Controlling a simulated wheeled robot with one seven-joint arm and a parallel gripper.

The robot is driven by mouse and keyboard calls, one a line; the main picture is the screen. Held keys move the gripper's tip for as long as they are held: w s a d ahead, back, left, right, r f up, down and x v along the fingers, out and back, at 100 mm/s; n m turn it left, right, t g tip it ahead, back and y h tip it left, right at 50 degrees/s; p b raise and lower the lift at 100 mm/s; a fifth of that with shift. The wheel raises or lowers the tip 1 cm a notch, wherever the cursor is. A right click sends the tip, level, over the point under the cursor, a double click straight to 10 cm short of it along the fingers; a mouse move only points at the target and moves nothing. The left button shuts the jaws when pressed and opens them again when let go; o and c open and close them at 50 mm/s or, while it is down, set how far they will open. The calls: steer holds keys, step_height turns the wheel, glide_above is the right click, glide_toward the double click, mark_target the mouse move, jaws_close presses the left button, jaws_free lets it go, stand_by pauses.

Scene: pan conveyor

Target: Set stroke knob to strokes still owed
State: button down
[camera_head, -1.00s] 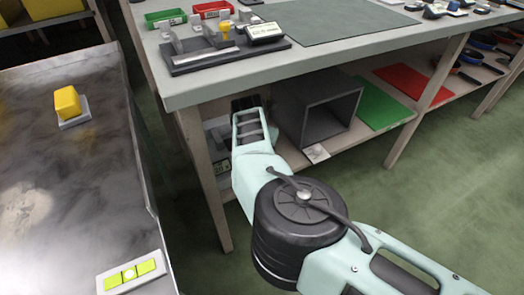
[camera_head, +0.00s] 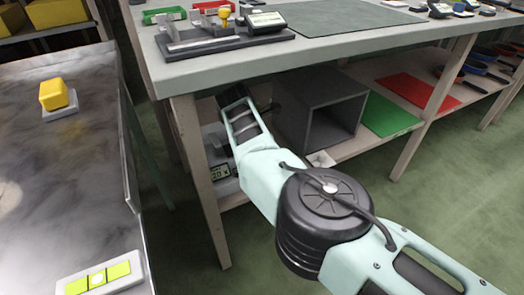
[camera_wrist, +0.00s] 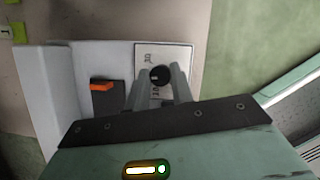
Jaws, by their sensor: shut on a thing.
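The stroke knob (camera_wrist: 160,75) is a small round black knob on a pale marked plate (camera_wrist: 166,53) in the wrist view. My gripper (camera_wrist: 160,83) reaches over the plate, with one finger on each side of the knob and shut on it. The dial marks are partly covered by the fingers and too small to read. In the head view my gripper's tip is hidden under the workbench, by the left leg. The light control box (camera_head: 222,160) shows only in part behind my arm there.
An orange rocker switch (camera_wrist: 102,86) sits left of the knob. The workbench (camera_head: 330,45) overhangs my arm. A dark open box (camera_head: 318,112) stands on the lower shelf close to the right. A metal conveyor (camera_head: 60,185) with a yellow block (camera_head: 53,94) is at left.

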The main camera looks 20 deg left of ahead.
steer(key=shift+f, duration=0.1)
steer(key=c, duration=1.2)
jaws_free()
steer(key=shift+p, duration=0.3)
